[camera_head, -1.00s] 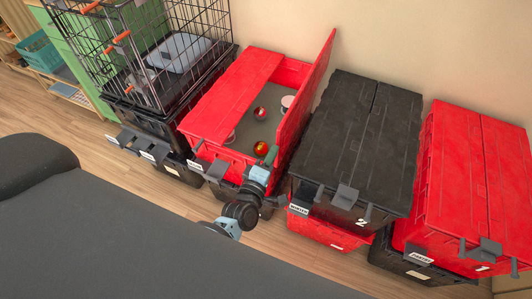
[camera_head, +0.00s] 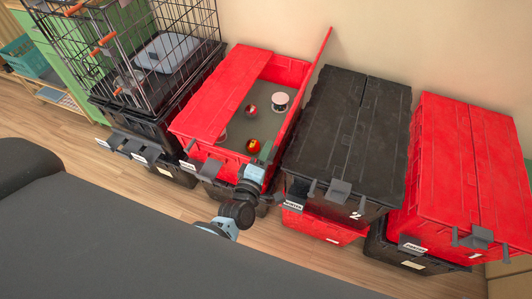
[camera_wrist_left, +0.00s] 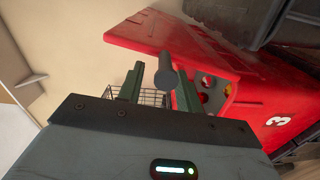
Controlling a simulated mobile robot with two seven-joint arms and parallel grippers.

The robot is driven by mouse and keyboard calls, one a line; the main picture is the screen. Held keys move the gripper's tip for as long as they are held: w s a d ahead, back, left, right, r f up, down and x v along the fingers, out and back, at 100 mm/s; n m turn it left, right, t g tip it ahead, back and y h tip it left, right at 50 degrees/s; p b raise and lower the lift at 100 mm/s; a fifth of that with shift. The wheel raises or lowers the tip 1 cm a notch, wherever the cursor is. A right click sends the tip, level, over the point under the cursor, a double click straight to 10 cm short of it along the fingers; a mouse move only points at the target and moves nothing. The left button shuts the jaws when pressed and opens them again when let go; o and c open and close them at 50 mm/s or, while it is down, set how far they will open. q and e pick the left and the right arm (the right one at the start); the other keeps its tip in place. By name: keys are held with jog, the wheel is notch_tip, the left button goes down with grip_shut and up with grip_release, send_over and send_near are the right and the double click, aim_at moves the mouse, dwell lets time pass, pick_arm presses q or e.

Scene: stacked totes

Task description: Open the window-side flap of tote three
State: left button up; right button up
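Tote three is the red tote (camera_head: 215,110) in the head view, standing left of the black tote. Its left flap (camera_head: 226,88) lies shut over the left part. Its right flap (camera_head: 303,95) stands raised, nearly edge-on to me, and the right part is open. Red panels and a white 3 (camera_wrist_left: 280,121) show in the left wrist view. My left gripper (camera_head: 268,152) is at the tote's front right, by the raised flap. In the left wrist view its fingers (camera_wrist_left: 158,90) are apart, with a dark cylinder (camera_wrist_left: 166,73) in line with the gap; I cannot tell contact. My right gripper is out of view.
A white spool (camera_head: 280,101) and two red balls lie inside the tote. A black lidded tote (camera_head: 345,120) marked 2 stands close on the right, then another red tote (camera_head: 468,170) marked 1. A wire cage (camera_head: 160,60) stands on the left.

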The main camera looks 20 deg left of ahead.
pick_arm(q)
jog(key=s, duration=0.7)
jog(key=shift+s, duration=0.4)
jog(key=shift+a, duration=0.1)
